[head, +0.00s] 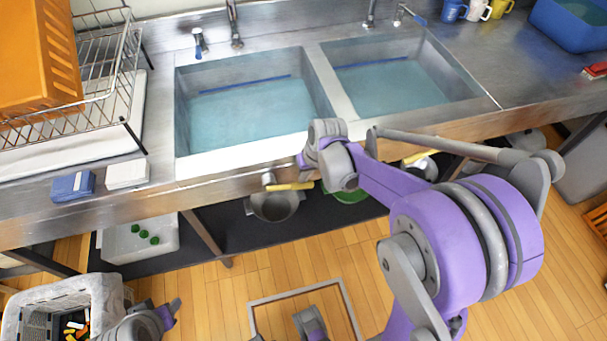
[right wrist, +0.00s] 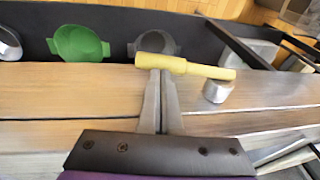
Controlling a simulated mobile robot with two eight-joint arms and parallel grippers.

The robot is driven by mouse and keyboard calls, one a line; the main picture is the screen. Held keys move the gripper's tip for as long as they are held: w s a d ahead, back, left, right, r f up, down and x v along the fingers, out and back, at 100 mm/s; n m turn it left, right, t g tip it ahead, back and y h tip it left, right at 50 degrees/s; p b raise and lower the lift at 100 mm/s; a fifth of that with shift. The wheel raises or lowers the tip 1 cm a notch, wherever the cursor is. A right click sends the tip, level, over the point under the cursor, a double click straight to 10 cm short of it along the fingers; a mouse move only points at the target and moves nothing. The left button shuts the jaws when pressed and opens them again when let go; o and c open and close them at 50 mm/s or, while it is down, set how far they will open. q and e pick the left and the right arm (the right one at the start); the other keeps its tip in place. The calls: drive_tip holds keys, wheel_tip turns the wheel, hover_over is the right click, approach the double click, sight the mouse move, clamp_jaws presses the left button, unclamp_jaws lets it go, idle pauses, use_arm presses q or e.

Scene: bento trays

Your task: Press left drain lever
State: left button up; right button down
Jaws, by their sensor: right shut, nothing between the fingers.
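The left drain lever (head: 290,187) is a yellow handle on a metal hub under the front edge of the left sink (head: 180,115). It also shows in the right wrist view (right wrist: 200,70), lying almost level. My right gripper (right wrist: 160,76) is shut and empty, its fingertips right at the handle near its free end. I cannot tell whether they touch it. In the head view my right wrist hides its fingers. My left gripper (head: 162,306) is at the bottom left, over the floor beside a basket, partly cut off; its jaw state is unclear.
Both sinks hold water; the right sink (head: 475,97) is beside the left one. A grey pot (head: 274,206) and a green bowl (head: 350,193) are on the dark shelf below. A grey basket (head: 108,290) stands at the lower left. A dish rack (head: 118,75) is on the counter.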

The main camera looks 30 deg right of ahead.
drive_tip(key=shift+d+f+t+y+b, duration=0.2)
drive_tip(key=shift+f+t+y+b, duration=0.1)
drive_tip(key=shift+f+y+b, duration=0.6)
use_arm(q)
wheel_tip(320, 180, down, 15)
drive_tip(key=b, duration=1.1)
drive_tip(key=shift+g, duration=0.3)
use_arm(e)
drive_tip(key=w+a+f+m+t+y, duration=0.1)
drive_tip(key=a+f+t+y, duration=0.1)
drive_tip(key=a+f+y, duration=0.3)
drive_tip(key=shift+w+a+f+t+y, duration=0.15)
drive_tip(key=shift+a+f+t+y, duration=0.2)
drive_tip(key=shift+f+y, duration=1.6)
use_arm(q)
drive_tip(key=shift+w+f, duration=0.1)
use_arm(e)
drive_tip(key=shift+f+h, duration=0.25)
drive_tip(key=shift+f, duration=0.05)
drive_tip(key=shift+d, duration=0.1)
